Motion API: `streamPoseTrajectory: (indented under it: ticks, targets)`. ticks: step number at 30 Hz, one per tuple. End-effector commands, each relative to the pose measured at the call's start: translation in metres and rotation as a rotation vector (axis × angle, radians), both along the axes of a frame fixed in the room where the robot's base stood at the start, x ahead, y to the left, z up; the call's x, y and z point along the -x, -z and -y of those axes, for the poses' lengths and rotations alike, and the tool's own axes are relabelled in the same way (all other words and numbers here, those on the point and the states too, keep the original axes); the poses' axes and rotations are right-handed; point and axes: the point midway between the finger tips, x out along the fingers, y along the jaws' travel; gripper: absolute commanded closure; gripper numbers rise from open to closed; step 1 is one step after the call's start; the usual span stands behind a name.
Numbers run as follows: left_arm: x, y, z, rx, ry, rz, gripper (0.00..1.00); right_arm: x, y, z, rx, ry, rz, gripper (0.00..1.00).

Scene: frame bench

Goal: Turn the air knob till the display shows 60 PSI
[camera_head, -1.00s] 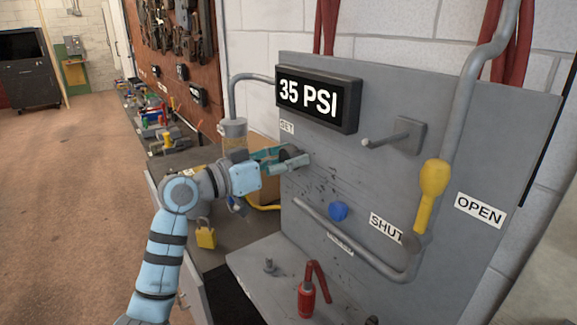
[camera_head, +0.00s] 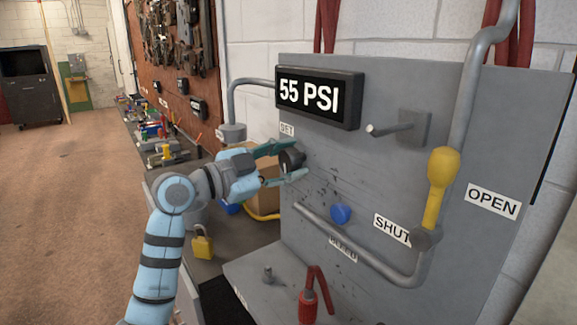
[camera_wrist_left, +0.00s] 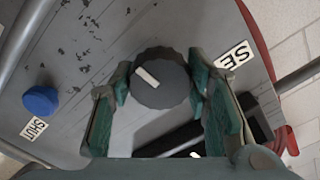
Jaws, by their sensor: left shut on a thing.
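The display (camera_head: 318,96) on the grey panel reads 55 PSI. The black air knob (camera_head: 291,160) sits on the panel below the SET label (camera_head: 287,130). My left gripper (camera_head: 290,162) is shut on the knob, one finger above it and one below in the head view. In the left wrist view the round ribbed knob (camera_wrist_left: 159,77), with a white pointer mark, lies between the two green fingers. The display is seen only in part there, behind the fingers. My right gripper is not in view.
A blue button (camera_head: 341,214) and a yellow valve lever (camera_head: 437,187) are on the panel (camera_head: 385,160), with SHUT and OPEN labels. A peg (camera_head: 398,128) juts out above. A red tool (camera_head: 309,300) stands on the ledge. A yellow padlock (camera_head: 203,246) is on the bench.

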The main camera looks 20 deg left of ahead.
Motion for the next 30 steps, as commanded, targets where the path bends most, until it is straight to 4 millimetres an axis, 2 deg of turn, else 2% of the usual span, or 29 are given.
streamPoseTrajectory:
  ticks: [9,22,23,24,26,30]
  targets:
    - [0.0,0.0028,0.0003,-0.069,0.002,0.05,0.85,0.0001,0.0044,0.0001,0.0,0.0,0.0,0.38]
    - [0.0001,0.0026,0.0004,-0.076,0.003,0.055,0.85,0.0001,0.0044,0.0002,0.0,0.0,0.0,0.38]
    - [0.0001,0.0026,0.0004,-0.076,0.003,0.055,0.52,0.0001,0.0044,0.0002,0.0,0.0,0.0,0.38]
    - [0.0,0.0025,0.0004,-0.076,0.002,0.056,0.46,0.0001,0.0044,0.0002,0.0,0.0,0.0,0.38]
    - [0.0001,0.002,0.0003,-0.075,0.002,0.057,0.36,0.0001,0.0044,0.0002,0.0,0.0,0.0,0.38]
    - [0.0,0.0014,0.0003,-0.074,0.002,0.058,0.36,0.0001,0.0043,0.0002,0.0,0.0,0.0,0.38]
